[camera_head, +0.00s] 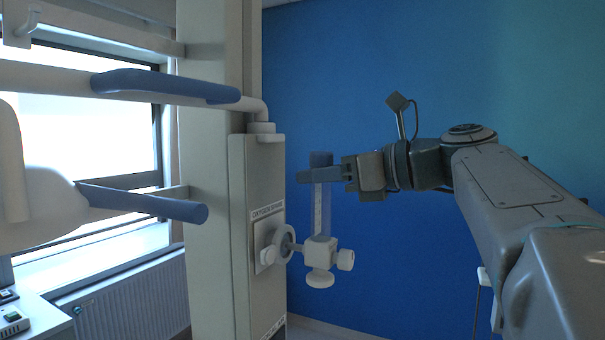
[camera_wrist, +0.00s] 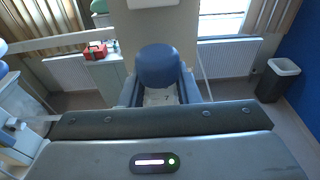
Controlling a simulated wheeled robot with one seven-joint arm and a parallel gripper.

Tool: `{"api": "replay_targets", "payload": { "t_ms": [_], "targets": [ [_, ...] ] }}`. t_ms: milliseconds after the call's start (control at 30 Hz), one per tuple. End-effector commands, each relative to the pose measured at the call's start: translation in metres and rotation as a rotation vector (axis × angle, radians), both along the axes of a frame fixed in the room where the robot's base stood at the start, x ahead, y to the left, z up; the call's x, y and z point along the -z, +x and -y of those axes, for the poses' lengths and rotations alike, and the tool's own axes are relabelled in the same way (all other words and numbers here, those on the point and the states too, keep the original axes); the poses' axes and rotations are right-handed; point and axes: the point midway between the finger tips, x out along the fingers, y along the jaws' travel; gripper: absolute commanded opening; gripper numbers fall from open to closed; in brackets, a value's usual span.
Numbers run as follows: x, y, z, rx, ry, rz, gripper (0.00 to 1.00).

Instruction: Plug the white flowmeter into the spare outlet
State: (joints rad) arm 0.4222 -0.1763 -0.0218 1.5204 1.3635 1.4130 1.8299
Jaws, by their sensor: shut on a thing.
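The white flowmeter (camera_head: 320,255) hangs upright in the head view, with a clear tube, a blue top and white knobs at its base. My gripper (camera_head: 312,175) is shut around the upper tube, coming from the right. In the wrist view the flowmeter's round blue top (camera_wrist: 158,66) sits between the blue fingers of my gripper (camera_wrist: 160,92). The outlet (camera_head: 264,250) is on the side of the pale panel, under a label reading "OXYGEN SPARE". The round collar on the flowmeter's left side overlaps the outlet; I cannot tell whether it is seated.
The pale column with its panel (camera_head: 240,220) stands left of my gripper. Rails with blue grips (camera_head: 150,203) reach left from it. The blue wall (camera_head: 390,270) is behind. The wrist view shows a red box (camera_wrist: 95,51) on a cabinet and a bin (camera_wrist: 279,78).

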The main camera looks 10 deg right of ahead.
Motion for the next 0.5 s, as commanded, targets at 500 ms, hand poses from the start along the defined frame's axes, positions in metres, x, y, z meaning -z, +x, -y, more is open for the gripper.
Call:
{"api": "replay_targets", "payload": {
  "t_ms": [500],
  "targets": [
    [-0.0011,0.0023,-0.0036,0.0,0.0,0.002,0.0]
  ]
}}
